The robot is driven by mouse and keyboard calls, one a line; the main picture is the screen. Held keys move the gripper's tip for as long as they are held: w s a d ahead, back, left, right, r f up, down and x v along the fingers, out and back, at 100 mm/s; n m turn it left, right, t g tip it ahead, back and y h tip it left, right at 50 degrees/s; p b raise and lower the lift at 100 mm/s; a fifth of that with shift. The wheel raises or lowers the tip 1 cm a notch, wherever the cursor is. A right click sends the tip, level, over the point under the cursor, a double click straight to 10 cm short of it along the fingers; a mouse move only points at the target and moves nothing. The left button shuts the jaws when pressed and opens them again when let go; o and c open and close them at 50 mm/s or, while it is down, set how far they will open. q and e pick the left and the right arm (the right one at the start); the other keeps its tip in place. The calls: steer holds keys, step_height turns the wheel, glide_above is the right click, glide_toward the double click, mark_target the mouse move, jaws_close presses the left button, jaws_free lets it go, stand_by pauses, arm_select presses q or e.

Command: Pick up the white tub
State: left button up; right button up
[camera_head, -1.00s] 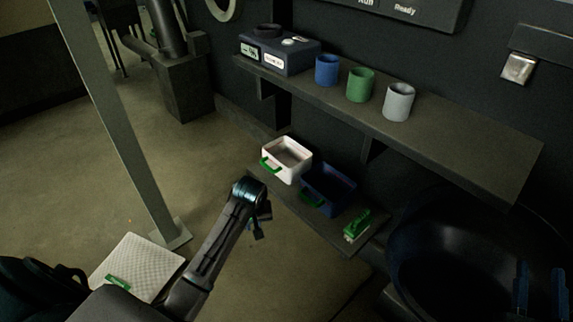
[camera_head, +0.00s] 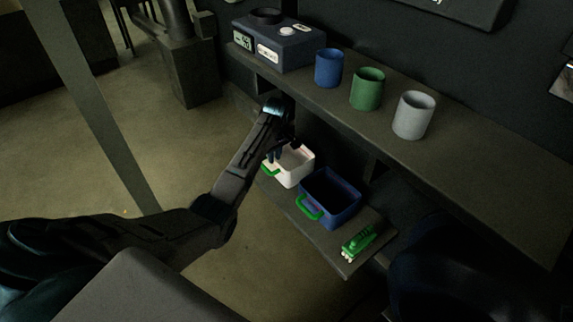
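The white tub (camera_head: 296,174) stands on the low shelf, with a green handle (camera_head: 270,169) on its front left side. My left gripper (camera_head: 276,154) is at the tub's back left side, pointing down at its rim and partly covering it. The fingers are small and dark, and I cannot tell whether they are open or touching the tub. My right gripper is not in view.
A blue tub (camera_head: 333,202) with a green handle stands right beside the white one. A green brush-like object (camera_head: 358,241) lies at the low shelf's right end. The upper shelf (camera_head: 455,165) overhangs behind, holding a blue cup (camera_head: 328,68), a green cup (camera_head: 367,89), a grey cup (camera_head: 413,115) and a dark box (camera_head: 280,45).

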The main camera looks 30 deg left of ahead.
mark_target(273, 166)
arm_select(q)
steer(key=f+b, duration=0.1)
steer(key=f, duration=0.3)
steer(key=f+b, duration=0.1)
steer(key=f, duration=0.1)
steer(key=shift+w+a+b, duration=0.1)
steer(key=shift+a+b, duration=0.25)
jaws_close()
